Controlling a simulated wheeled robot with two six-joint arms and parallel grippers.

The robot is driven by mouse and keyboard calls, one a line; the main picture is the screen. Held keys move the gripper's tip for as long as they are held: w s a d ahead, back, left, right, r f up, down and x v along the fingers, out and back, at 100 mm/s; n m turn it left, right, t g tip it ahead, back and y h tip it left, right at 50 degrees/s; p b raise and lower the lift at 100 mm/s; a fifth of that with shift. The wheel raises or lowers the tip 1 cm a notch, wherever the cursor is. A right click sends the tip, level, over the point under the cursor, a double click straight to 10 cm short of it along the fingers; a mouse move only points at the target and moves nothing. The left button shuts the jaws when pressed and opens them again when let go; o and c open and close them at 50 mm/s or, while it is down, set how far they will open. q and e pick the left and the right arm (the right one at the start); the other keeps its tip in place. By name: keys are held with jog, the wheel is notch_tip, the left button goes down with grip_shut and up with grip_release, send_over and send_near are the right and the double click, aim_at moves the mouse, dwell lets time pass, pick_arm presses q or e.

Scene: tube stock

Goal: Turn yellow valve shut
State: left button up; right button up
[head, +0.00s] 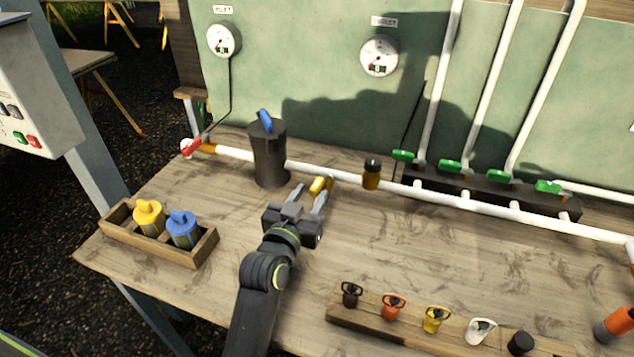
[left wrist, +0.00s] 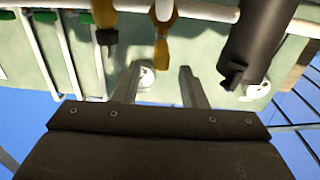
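The yellow valve's handle (head: 321,185) is on the white pipe (head: 346,178), between the dark grey cylinder and the brown fitting. The handle also shows in the left wrist view (left wrist: 162,48), where it points across the pipe. My left gripper (head: 309,191) is open just on the near side of the valve. In the left wrist view its two fingers (left wrist: 158,80) are apart, and the yellow handle is ahead of them, roughly between. I see no contact, and the exact gap is unclear. My right gripper is not in view.
A dark cylinder with a blue handle (head: 268,155) stands left of the gripper. A brown fitting (head: 371,175) is to the right, then several green-handled valves (head: 450,166). A red handle (head: 191,147) is at the pipe's left end. A wooden tray (head: 205,248) and tag rack (head: 385,327) are nearer.

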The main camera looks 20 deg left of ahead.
aim_at(319, 183)
pick_arm(q)
jog(key=shift+w+d+p, duration=0.1)
jog(key=shift+w+p, duration=0.2)
jog(key=shift+w, duration=2.05)
jog(key=shift+c, duration=0.5)
grip_shut()
